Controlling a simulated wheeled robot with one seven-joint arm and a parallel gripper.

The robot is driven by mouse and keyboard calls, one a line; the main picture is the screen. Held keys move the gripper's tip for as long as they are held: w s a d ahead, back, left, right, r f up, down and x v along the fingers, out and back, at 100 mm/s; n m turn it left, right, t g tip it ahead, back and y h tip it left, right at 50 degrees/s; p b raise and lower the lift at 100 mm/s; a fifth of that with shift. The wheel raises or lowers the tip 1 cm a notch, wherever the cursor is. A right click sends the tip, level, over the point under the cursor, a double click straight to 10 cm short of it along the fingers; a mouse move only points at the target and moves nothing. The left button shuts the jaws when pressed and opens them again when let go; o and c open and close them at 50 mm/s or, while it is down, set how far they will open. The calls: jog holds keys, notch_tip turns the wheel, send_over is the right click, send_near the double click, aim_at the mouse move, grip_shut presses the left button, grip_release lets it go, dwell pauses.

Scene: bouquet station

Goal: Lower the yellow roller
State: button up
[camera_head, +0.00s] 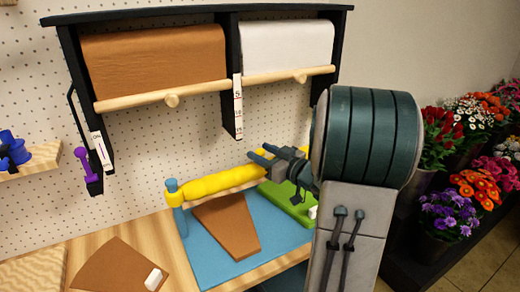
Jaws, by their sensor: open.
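The yellow roller (212,182) is a lumpy yellow cylinder above the far part of a blue board (206,257). A pale wooden strip runs along under the roller. A piece of brown paper (228,224) lies on the blue board below it. My gripper (256,157) is open, just above the roller's right end, its fingers pointing left. I cannot tell whether it touches the roller. My arm and gripper hide the roller's far right end.
A black rack (72,62) with brown (150,62) and white (287,50) paper rolls hangs above. Another brown piece (112,268) with a white block (153,279) lies left. Flowers (475,185) stand at right.

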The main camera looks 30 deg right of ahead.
jog(key=shift+w+a, duration=0.25)
jog(key=shift+w, duration=0.4)
grip_shut()
notch_tip(320, 180, down, 10)
jog(key=b, duration=0.7)
jog(key=shift+b, duration=0.35)
jog(key=shift+r, duration=0.1)
grip_release()
